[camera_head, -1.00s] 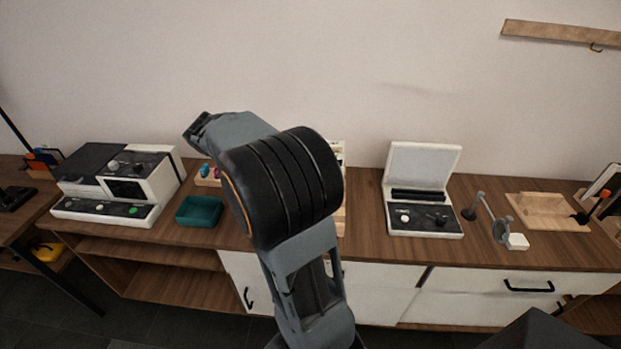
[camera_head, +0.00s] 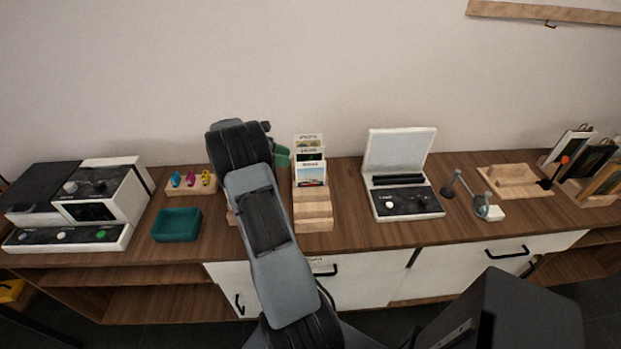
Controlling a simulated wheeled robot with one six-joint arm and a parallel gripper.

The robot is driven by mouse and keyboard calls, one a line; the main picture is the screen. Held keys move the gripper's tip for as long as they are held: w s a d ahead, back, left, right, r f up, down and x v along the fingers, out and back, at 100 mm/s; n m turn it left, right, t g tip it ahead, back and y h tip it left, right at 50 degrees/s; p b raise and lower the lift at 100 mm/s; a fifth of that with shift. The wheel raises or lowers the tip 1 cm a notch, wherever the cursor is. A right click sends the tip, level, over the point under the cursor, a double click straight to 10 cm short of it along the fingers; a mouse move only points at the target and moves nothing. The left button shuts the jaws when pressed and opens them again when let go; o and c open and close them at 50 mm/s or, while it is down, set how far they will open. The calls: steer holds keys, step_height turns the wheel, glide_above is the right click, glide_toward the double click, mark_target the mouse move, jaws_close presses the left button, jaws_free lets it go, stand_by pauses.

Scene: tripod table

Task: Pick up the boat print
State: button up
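Several small prints stand one behind another in a stepped wooden rack (camera_head: 313,224) on the long wooden cabinet. The front print (camera_head: 311,174) has a blue and reddish picture under a white border; it is too small to tell whether it is the boat print. The prints behind it show only their upper strips. My arm rises just left of the rack. My gripper (camera_head: 267,128) is mostly hidden behind my arm, with only a small dark part showing, left of the prints and apart from them. Its fingers cannot be made out.
A teal tray (camera_head: 177,225), a peg block (camera_head: 190,183) and a white machine (camera_head: 100,200) stand left. A green object (camera_head: 281,157) is partly hidden by my arm. An open white case (camera_head: 402,180), a small stand (camera_head: 470,195) and framed pictures (camera_head: 588,165) stand right.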

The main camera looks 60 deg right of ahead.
mark_target(304, 163)
steer(key=shift+p+x, duration=0.7)
steer(key=shift+x, duration=3.05)
steer(key=shift+w+f, duration=0.1)
steer(key=shift+f, duration=0.05)
steer(key=shift+a, duration=0.1)
jaws_close()
